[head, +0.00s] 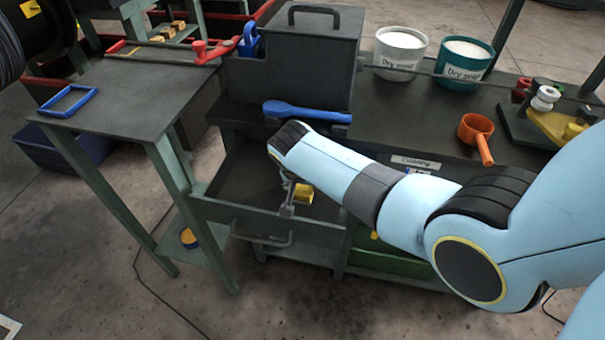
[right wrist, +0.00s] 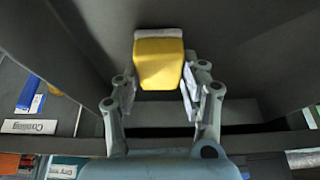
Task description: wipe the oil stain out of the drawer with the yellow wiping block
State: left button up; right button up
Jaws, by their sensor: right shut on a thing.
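The drawer (head: 262,221) is pulled open below the bench, with a grey inside and a bar handle on its front. My right gripper (head: 291,192) reaches down into it and is shut on the yellow wiping block (head: 303,194). In the right wrist view the block (right wrist: 158,62), with a pale strip along its far edge, sits between the two fingers of the gripper (right wrist: 160,92). The grey drawer inside (right wrist: 240,45) lies beyond it. I cannot make out the oil stain clearly; my arm hides part of the drawer. My left gripper is not in view.
A blue scoop (head: 305,112) lies on the bench above the drawer, before a dark lidded box (head: 300,55). White (head: 400,52) and teal (head: 463,62) buckets stand behind. An orange cup (head: 476,135) is at right. A side table (head: 130,100) stands left of the drawer.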

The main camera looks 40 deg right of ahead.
jog(key=shift+w+d+f+b, duration=0.15)
jog(key=shift+w+d+b, duration=0.2)
jog(key=shift+w+d, duration=0.4)
jog(key=shift+s, duration=0.1)
notch_tip(320, 180, up, 5)
jog(key=p, duration=0.4)
jog(key=shift+p, duration=0.35)
jog(key=shift+r, duration=0.55)
jog(key=shift+r, duration=1.5)
jog(key=shift+d, duration=0.1)
